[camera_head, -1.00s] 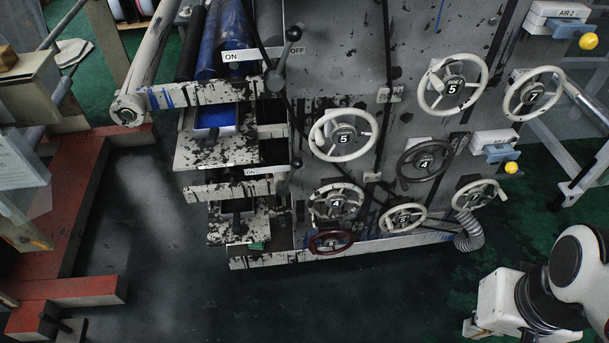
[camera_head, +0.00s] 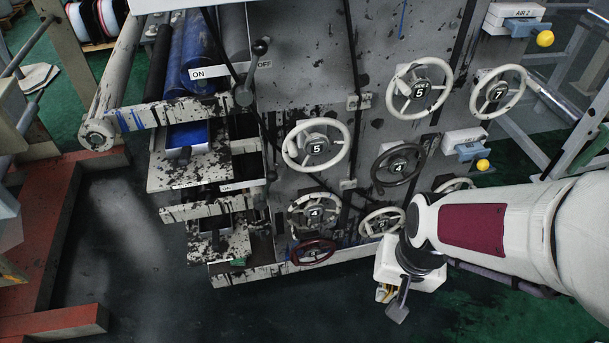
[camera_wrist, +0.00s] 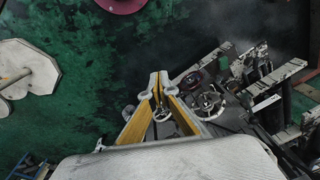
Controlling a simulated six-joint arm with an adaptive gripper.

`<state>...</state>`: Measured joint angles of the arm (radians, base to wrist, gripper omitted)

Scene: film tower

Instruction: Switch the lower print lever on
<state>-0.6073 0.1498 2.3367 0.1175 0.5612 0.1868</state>
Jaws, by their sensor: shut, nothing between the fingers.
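The lower print lever (camera_head: 269,178) is a small dark lever at the right end of the lower ink-spattered rail, in the head view. Its knob leans up and to the right, away from the lower ON label (camera_head: 227,187). My gripper (camera_head: 398,308) hangs low in front of the machine, well to the right of and below this lever, touching nothing. In the wrist view my gripper (camera_wrist: 159,78) has its fingertips together and holds nothing. I cannot pick out the lever clearly in the wrist view.
The upper lever (camera_head: 251,72) leans toward its OFF label (camera_head: 265,64). Several handwheels, such as a white one (camera_head: 289,153) and a dark red one (camera_head: 314,244), stick out between my gripper and the levers. The dark floor (camera_head: 230,310) in front is clear.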

